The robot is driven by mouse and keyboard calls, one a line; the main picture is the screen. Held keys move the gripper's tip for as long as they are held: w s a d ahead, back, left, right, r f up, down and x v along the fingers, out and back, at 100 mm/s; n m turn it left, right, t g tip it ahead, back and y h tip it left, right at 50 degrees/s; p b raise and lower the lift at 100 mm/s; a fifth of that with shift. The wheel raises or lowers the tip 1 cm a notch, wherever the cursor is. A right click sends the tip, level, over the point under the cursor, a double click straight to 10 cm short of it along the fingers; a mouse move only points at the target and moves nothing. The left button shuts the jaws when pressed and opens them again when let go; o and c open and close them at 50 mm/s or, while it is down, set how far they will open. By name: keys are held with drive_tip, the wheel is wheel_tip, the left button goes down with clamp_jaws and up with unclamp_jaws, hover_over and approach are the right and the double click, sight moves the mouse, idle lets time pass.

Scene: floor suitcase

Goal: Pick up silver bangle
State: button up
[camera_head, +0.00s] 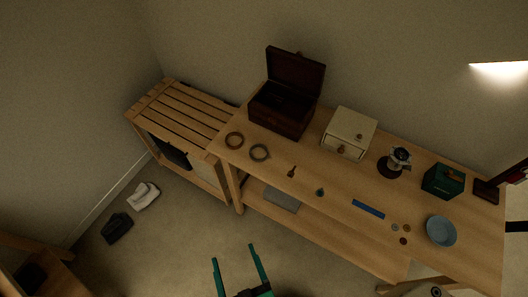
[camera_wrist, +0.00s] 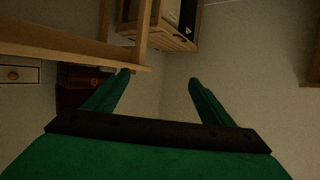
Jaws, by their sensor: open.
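Two rings lie flat on the wooden table near its left end in the head view. The greyer one, which looks like the silver bangle (camera_head: 260,160), is right of a browner ring (camera_head: 234,149). The two are close but apart. My gripper (camera_head: 234,254) has green fingers, spread wide with nothing between them. It is in front of the table, apart from it and well short of the rings. In the wrist view my gripper (camera_wrist: 159,76) is also open and empty. I cannot make out the bangle in the wrist view.
The table (camera_head: 335,213) also holds an open dark chest (camera_head: 280,112), a cream drawer box (camera_head: 349,133), a moka pot (camera_head: 398,161), a green box (camera_head: 443,181), a blue bowl (camera_head: 441,231) and small items. A slatted bench (camera_head: 180,113) adjoins its left end. Shoes (camera_head: 144,195) lie on the floor.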

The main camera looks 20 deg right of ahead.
drive_tip(key=w+d+f+m+g+h, duration=0.1)
drive_tip(key=w+f+h, duration=0.1)
drive_tip(key=w, duration=0.6)
drive_tip(key=w+d+f+m+g+h, duration=0.1)
drive_tip(key=w+d+f+m+g, duration=0.1)
drive_tip(key=w, duration=0.5)
drive_tip(key=w+d+r+m+g+h, duration=0.4)
drive_tip(key=w+d+r+m+h, duration=0.3)
drive_tip(key=w+r, duration=0.3)
drive_tip(key=x, duration=1)
drive_tip(key=shift+w+d+f, duration=0.1)
drive_tip(key=shift+d+f, duration=0.1)
drive_tip(key=shift+d, duration=0.1)
drive_tip(key=c, duration=1.1)
